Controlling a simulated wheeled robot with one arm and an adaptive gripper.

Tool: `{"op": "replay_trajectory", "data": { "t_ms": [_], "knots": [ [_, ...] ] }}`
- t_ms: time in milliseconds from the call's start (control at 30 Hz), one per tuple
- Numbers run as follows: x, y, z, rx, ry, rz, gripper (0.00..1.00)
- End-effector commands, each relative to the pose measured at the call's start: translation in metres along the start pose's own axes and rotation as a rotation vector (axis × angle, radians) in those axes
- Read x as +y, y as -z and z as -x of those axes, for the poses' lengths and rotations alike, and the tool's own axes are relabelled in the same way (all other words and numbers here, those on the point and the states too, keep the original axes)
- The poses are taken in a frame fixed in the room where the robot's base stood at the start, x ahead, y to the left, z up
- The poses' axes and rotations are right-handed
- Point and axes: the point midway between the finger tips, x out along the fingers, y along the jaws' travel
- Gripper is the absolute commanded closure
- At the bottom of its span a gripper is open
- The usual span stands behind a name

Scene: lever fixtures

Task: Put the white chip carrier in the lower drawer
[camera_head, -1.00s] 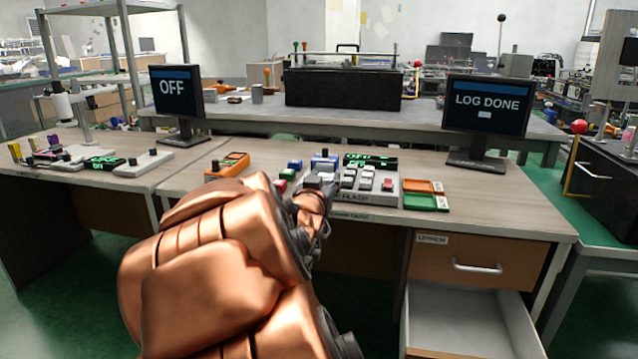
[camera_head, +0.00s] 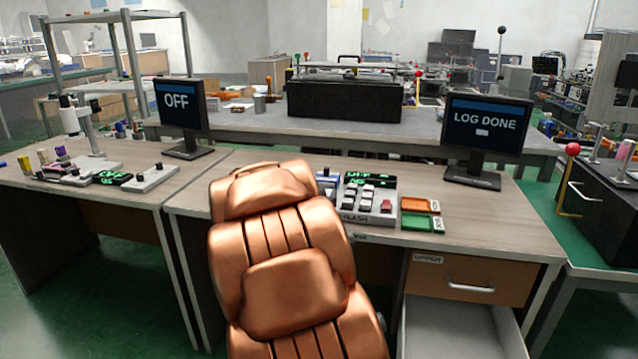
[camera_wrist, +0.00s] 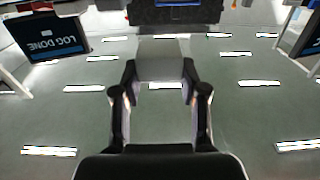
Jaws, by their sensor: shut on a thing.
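My gripper (camera_wrist: 159,77) is shut on the white chip carrier (camera_wrist: 160,62), a pale block between its two fingers in the wrist view. In the head view my copper-coloured arm hides the gripper and the carrier. The lower drawer (camera_head: 455,325) is pulled out at the bottom right of the desk in the head view. Its visible inside is pale and bare, and its front end is cut off by the frame. The gripper is apart from the drawer, with ceiling lights behind it in the upside-down wrist view.
The upper drawer (camera_head: 470,278) above it is shut. On the desk stand a keypad block (camera_head: 368,200), an orange tray (camera_head: 414,204), a green tray (camera_head: 422,222) and a LOG DONE monitor (camera_head: 485,125). A red-knobbed lever (camera_head: 572,150) is at right.

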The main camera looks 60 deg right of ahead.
Motion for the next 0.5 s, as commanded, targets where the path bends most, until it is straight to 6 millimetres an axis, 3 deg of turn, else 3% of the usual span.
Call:
{"op": "replay_trajectory", "data": {
  "t_ms": [300, 500],
  "knots": [
    [-0.016, -0.009, -0.049, 0.001, 0.000, 0.002, 0.82],
    [-0.023, -0.010, -0.071, 0.000, 0.000, 0.000, 0.82]
  ]
}}
